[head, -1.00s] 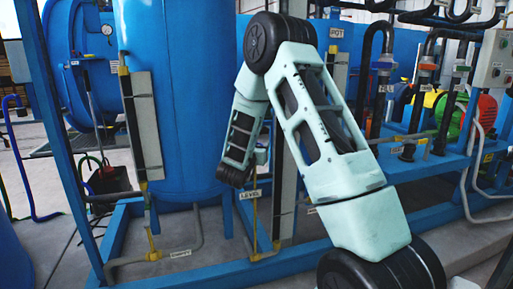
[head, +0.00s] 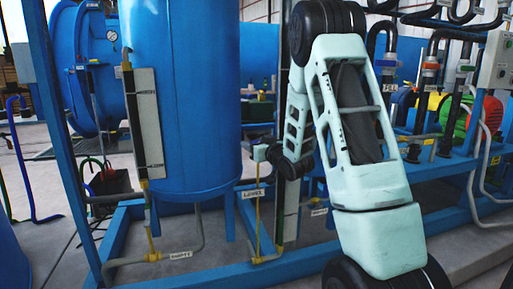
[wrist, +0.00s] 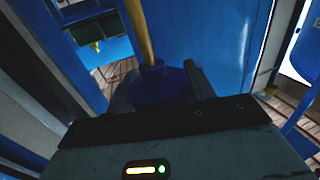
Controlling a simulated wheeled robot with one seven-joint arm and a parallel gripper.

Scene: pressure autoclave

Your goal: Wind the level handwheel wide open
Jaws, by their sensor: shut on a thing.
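The level handwheel (wrist: 165,84) is a small blue wheel on a yellow pipe (wrist: 138,28) in the wrist view. My gripper (wrist: 160,90) has its dark fingers on both sides of the wheel and is shut on it. The wheel's lower part is hidden behind the gripper body. In the head view my gripper (head: 262,152) points left at the top of the thin yellow pipe (head: 257,225), above the LEVEL label (head: 253,193). The wheel itself cannot be made out there.
A big blue tank (head: 185,100) stands just left of my gripper. Blue frame beams (head: 125,235) run low in front of it, and a grey upright gauge (head: 147,120) is mounted at the tank. Pipes and a control box (head: 496,60) are at the right.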

